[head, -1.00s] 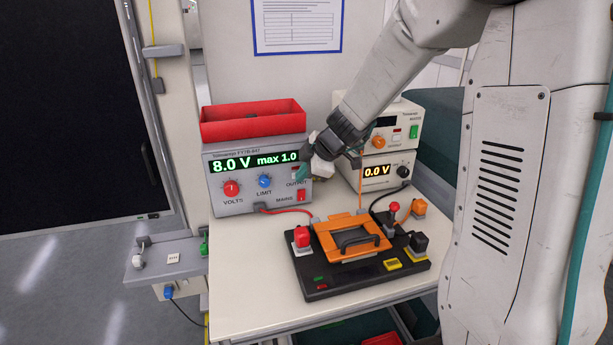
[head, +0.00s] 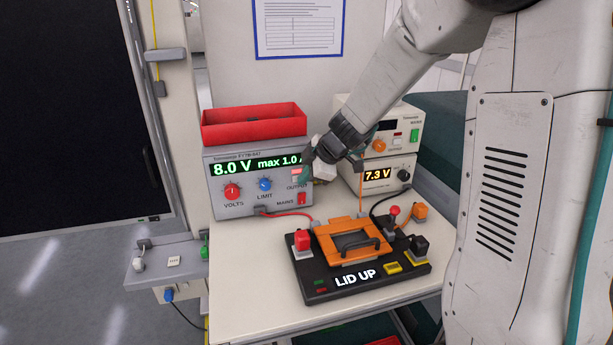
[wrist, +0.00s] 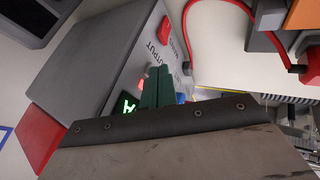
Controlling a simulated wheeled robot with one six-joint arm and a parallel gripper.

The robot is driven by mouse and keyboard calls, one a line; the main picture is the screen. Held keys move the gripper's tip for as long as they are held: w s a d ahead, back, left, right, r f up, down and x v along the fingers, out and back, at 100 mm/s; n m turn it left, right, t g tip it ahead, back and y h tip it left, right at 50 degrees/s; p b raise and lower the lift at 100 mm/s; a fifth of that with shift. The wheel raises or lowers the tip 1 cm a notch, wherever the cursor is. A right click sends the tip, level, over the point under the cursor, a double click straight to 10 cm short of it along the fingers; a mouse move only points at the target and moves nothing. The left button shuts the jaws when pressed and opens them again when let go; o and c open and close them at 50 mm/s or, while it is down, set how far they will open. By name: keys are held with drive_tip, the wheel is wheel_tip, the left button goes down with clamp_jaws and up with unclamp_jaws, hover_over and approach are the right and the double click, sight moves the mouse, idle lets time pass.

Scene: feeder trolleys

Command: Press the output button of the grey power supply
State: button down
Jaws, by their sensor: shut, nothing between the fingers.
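The grey power supply (head: 235,190) stands at the left of the bench, its display reading 8.0 V max 1.0 A. It also fills the upper left of the wrist view (wrist: 110,60). Its output button (head: 296,172) glows reddish at the front's right side, partly hidden by my gripper. My gripper (head: 305,176) is at that button; its green fingers (wrist: 157,88) are shut and empty in the wrist view, beside the word OUTPUT. The fingertips overlap the button's area; I cannot tell whether they touch it.
The red mains switch (head: 301,198) sits just below the button. A red tray (head: 253,123) lies on the supply. A black fixture (head: 310,283) with an orange lid frame (head: 330,245) shows LID UP. A cream unit (head: 375,180) behind reads 7.3 V. The bench front is clear.

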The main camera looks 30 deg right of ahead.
drive_tip(key=s+d+r, duration=0.1)
drive_tip(key=s+r, duration=0.7)
drive_tip(key=shift+s+d, duration=0.25)
drive_tip(key=shift+d, duration=0.15)
drive_tip(key=shift+r, duration=0.1)
wheel_tip(320, 180, up, 7)
idle(0.8)
idle(0.4)
